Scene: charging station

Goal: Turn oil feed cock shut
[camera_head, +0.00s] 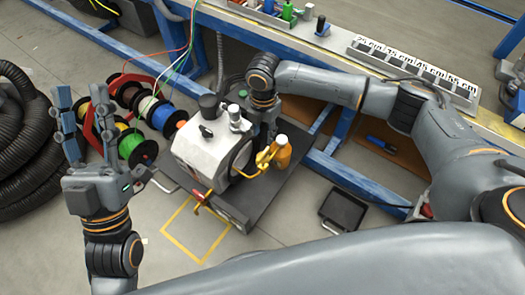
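A pale grey boxy machine (197,151) sits on a dark flat base (284,190) on the floor. A small red handle (202,199) with yellow fittings is low on its front; a yellow curved part (262,163) is on its right side. I cannot tell for sure which is the oil feed cock. My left gripper (84,105) is open and empty, left of the machine, fingers pointing up in the picture. My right gripper (264,132) points down at the machine's upper right side, beside the yellow part. Its fingertips are too small and covered to read, as is any contact.
Coloured wire spools (138,148) stand behind and left of the machine. Black corrugated hose (28,150) lies at far left. A blue-framed workbench (345,180) runs behind. A black tray (343,209) is at right. Floor in front, with a yellow outline (196,258), is clear.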

